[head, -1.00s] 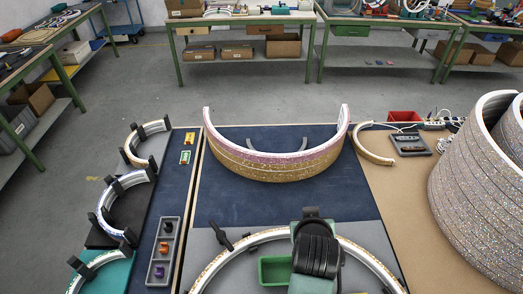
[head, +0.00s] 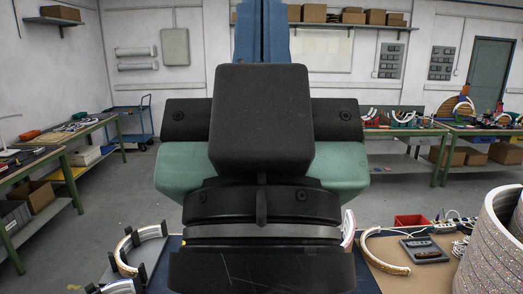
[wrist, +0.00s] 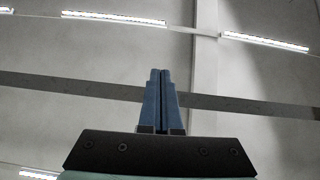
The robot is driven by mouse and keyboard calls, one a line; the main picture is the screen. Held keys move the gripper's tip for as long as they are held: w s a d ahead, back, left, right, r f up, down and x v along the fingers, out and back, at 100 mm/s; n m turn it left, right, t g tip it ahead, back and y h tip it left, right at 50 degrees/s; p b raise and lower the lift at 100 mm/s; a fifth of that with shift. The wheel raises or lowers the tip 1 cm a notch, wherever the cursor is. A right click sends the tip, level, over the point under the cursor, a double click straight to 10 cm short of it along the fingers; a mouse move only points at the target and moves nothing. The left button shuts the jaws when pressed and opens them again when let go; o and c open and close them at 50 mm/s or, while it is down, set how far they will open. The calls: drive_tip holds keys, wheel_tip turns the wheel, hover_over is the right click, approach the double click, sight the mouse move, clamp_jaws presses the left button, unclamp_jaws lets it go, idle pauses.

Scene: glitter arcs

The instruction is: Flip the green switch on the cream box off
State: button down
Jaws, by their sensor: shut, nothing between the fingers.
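My gripper (wrist: 161,74) is shut and empty in the wrist view, its two blue fingers together against the ceiling. In the head view my gripper (head: 262,22) points straight up, large in the middle, with the fingers running up to the top edge. I cannot make out a cream box with a green switch in either view. A pale grey box (head: 175,48) hangs on the back wall, but no green switch shows on it. A dark grey unit with small controls (head: 424,249) lies on the table at the right, well away from my gripper.
A stack of glittery rings (head: 490,240) stands at the far right. A red bin (head: 411,221) and a power strip (head: 455,224) are near it. White arcs in black holders (head: 140,248) stand at the left. My arm hides the table's middle. Workbenches line the room.

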drive_tip(key=shift+w, duration=0.1)
drive_tip(key=w+d+f+g+h, duration=0.1)
drive_tip(key=w+d+f+g, duration=0.15)
drive_tip(key=w+f, duration=0.3)
drive_tip(key=w+d+f+g+h, duration=0.1)
drive_tip(key=w+f+g, duration=0.25)
drive_tip(key=f, duration=0.35)
drive_tip(key=w+d+f+g+p, duration=0.1)
drive_tip(key=w+d+f+g, duration=0.2)
drive_tip(key=f, duration=0.8)
drive_tip(key=d+f+g+p, duration=0.1)
drive_tip(key=d+f+g, duration=0.25)
drive_tip(key=f, duration=0.75)
drive_tip(key=s+d+f+g, duration=0.1)
drive_tip(key=s+f+g, duration=0.3)
drive_tip(key=f, duration=0.6)
drive_tip(key=s+d+f+g, duration=0.2)
drive_tip(key=s+f+g, duration=0.3)
drive_tip(key=f, duration=0.4)
drive_tip(key=s+a+f+g+y, duration=0.1)
drive_tip(key=s+f+g+y, duration=0.1)
drive_tip(key=s+f+g, duration=0.4)
drive_tip(key=s+f, duration=0.5)
drive_tip(key=s, duration=0.3)
drive_tip(key=shift+a+f+p, duration=0.25)
drive_tip(key=shift+f+p, duration=0.1)
drive_tip(key=shift+f, duration=0.1)
wheel_tip(320, 180, down, 14)
drive_tip(key=shift+r+p, duration=0.1)
drive_tip(key=shift+p, duration=0.35)
